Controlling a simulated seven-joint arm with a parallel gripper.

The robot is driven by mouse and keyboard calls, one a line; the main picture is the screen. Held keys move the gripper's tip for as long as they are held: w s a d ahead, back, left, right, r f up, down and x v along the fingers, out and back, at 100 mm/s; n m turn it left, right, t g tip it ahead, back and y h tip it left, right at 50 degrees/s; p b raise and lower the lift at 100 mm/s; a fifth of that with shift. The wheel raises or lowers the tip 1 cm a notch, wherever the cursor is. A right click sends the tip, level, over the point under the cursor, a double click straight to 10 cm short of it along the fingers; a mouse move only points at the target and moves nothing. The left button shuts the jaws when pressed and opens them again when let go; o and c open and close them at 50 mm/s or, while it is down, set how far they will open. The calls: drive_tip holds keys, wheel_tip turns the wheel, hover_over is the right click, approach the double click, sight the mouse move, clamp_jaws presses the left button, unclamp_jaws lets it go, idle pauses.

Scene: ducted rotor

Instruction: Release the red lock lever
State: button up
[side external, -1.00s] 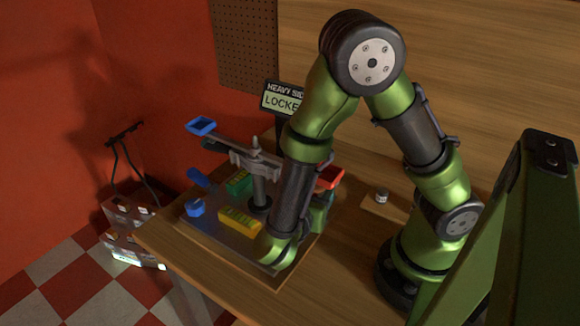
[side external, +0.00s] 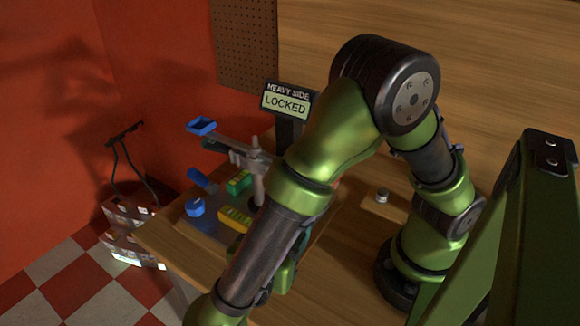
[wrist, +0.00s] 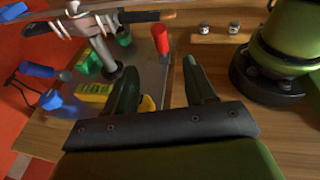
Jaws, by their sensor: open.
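The red lock lever (wrist: 160,40) stands upright on the metal base plate in the wrist view. It appears beyond my fingertips, between their lines, and a gap shows around it. My gripper (wrist: 160,66) is open, with one dark finger on each side of the view and nothing between them. In the side external view my arm hides the lever, and the fingers cannot be made out. A sign (side external: 286,101) there reads "HEAVY SIDE LOCKED".
Green (side external: 239,183) and yellow (side external: 236,219) blocks and a blue knob (side external: 195,207) sit on the plate. Small metal weights (wrist: 234,27) stand on a wooden strip at the right.

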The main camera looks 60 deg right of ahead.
drive_tip(key=shift+s+a+r, duration=0.1)
drive_tip(key=shift+a, duration=0.2)
wheel_tip(320, 180, down, 5)
drive_tip(key=a+t+h, duration=0.1)
drive_tip(key=a+h, duration=0.1)
drive_tip(key=shift+h, duration=0.4)
drive_tip(key=x, duration=1.6)
drive_tip(key=shift+s+d+r, duration=0.25)
drive_tip(key=shift+s, duration=0.05)
clamp_jaws()
